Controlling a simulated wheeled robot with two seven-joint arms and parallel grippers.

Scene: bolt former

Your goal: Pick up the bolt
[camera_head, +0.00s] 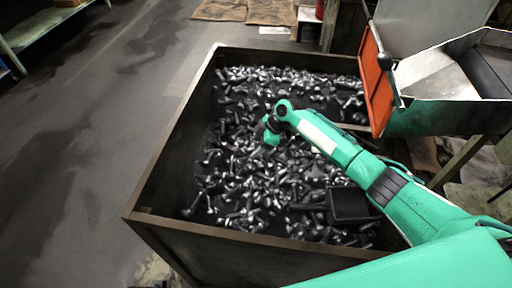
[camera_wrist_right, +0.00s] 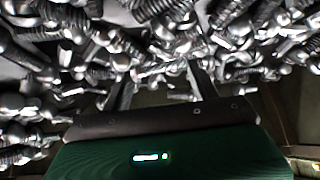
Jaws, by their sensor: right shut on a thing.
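A great many loose metal bolts (camera_head: 250,170) lie heaped in a large dark metal bin. My right gripper (camera_head: 271,138) is small in the head view, pointing down over the left middle of the heap; its fingertips are hard to make out there. In the right wrist view my right gripper (camera_wrist_right: 163,74) has its two dark fingers among the bolts, shut on a bolt (camera_wrist_right: 160,71) that lies across between the tips. Other bolts surround the fingers closely, so the ends of the held bolt are unclear. My left gripper is not in view.
The bin's rim (camera_head: 170,143) stands around the heap. A black box-shaped thing (camera_head: 350,205) sits on the bolts at the right. A machine with an orange panel (camera_head: 376,80) and a metal chute (camera_head: 435,75) overhangs the far right corner. The floor at left is clear.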

